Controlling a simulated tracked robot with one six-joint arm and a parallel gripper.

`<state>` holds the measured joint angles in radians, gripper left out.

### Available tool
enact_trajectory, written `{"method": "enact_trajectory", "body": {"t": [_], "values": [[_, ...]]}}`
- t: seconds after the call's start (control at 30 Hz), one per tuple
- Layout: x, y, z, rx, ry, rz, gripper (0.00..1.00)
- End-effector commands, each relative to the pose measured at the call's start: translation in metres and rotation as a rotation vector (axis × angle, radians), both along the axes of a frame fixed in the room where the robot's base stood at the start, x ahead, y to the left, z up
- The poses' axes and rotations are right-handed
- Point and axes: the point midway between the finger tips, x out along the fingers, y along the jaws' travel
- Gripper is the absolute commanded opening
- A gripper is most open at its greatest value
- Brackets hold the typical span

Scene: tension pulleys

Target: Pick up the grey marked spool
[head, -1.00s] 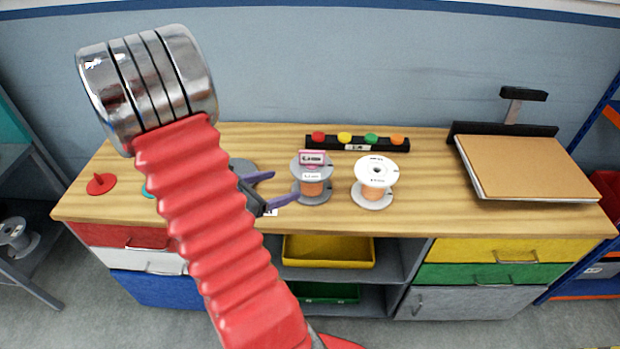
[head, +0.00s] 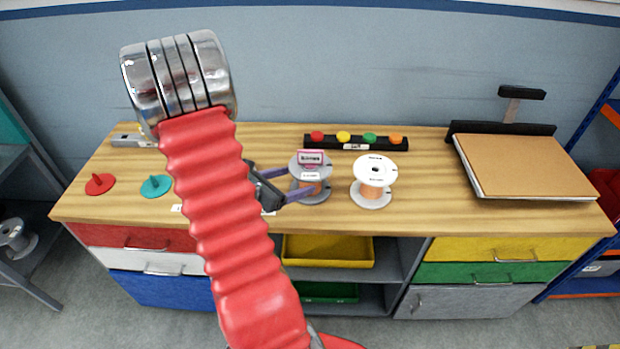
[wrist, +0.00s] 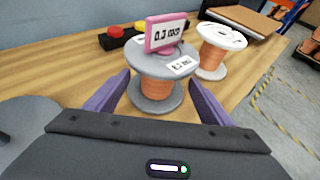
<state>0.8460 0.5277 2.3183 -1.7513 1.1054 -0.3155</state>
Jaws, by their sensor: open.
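The grey marked spool (head: 310,174) stands upright on the wooden bench, wound with copper-coloured wire. In the wrist view the grey spool (wrist: 157,72) carries a pink-framed tag (wrist: 165,32) and a white label on its top flange. My gripper (head: 302,182) is open, with its purple fingers on either side of the grey spool. In the wrist view the fingers (wrist: 158,97) flank the lower part of the spool, and I cannot tell whether they touch it. A white-topped spool (head: 374,182) stands just to the right, apart from the grey one.
A black strip with coloured buttons (head: 357,143) lies behind the spools. A red disc (head: 100,184) and a teal disc (head: 156,186) lie at the left. A brown board (head: 524,166) is at the right. The bench between white spool and board is clear.

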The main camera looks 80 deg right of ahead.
Motion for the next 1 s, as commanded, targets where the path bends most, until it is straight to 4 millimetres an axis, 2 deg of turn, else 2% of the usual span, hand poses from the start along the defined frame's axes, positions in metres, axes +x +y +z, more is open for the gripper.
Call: {"method": "enact_trajectory", "body": {"t": [0.2, 0.67, 1.0], "values": [[-0.011, -0.018, -0.009, 0.001, -0.001, -0.001, 0.75], [-0.013, -0.023, -0.011, 0.0, 0.001, 0.0, 0.75], [-0.031, -0.055, -0.026, 0.001, 0.0, -0.002, 0.75]]}}
